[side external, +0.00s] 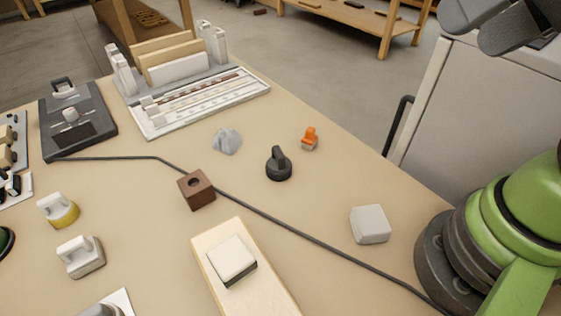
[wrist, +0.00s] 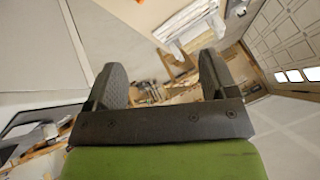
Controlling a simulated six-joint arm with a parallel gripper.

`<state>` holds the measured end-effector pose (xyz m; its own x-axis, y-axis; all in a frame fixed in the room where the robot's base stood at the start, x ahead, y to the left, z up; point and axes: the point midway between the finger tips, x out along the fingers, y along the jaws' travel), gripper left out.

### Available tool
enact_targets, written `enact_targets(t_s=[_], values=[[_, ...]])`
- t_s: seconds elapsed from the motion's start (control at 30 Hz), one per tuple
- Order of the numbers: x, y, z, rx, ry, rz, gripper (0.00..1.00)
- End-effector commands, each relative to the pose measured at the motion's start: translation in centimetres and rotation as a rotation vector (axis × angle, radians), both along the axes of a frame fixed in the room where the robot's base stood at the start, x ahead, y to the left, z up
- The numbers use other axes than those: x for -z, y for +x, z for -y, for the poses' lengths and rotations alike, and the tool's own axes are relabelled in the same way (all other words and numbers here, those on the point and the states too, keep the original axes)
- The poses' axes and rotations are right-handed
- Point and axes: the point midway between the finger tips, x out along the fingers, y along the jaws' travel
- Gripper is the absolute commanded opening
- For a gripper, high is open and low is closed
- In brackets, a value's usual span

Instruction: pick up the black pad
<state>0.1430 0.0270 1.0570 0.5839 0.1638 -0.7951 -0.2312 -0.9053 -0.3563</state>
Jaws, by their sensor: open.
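A small black piece with a round base and an upright grip (side external: 279,165) stands on the bench in the side external view. A white block with a dark underside (side external: 232,260) rests on a pale wooden board (side external: 211,265) at the front. I cannot tell for certain which of these is the black pad. My gripper (wrist: 162,80) is open and empty in the wrist view, with its two dark fingers well apart. It faces the room, and neither piece shows between its fingers. Dark grey parts at the top right of the side view may be its end.
A brown block (side external: 196,190), a grey block (side external: 370,224), an orange piece (side external: 309,138) and a grey lump (side external: 227,141) stand around the black piece. A black cable (side external: 290,228) crosses the bench. A white rack (side external: 205,97) stands behind. Handled pieces (side external: 80,257) sit at left.

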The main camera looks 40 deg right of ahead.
Motion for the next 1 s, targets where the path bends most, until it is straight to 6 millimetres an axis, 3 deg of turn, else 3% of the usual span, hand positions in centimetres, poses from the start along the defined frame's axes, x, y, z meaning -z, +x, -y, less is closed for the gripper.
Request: enact_targets(t_s=[0.73,0.87,1.0], values=[[-0.1,0.2,0.0,-0.001,0.000,-0.004,0.84],[-0.4,1.7,-0.2,-0.007,-0.003,-0.046,0.84],[-0.4,5.4,-0.6,-0.018,-0.013,-0.139,0.84]])
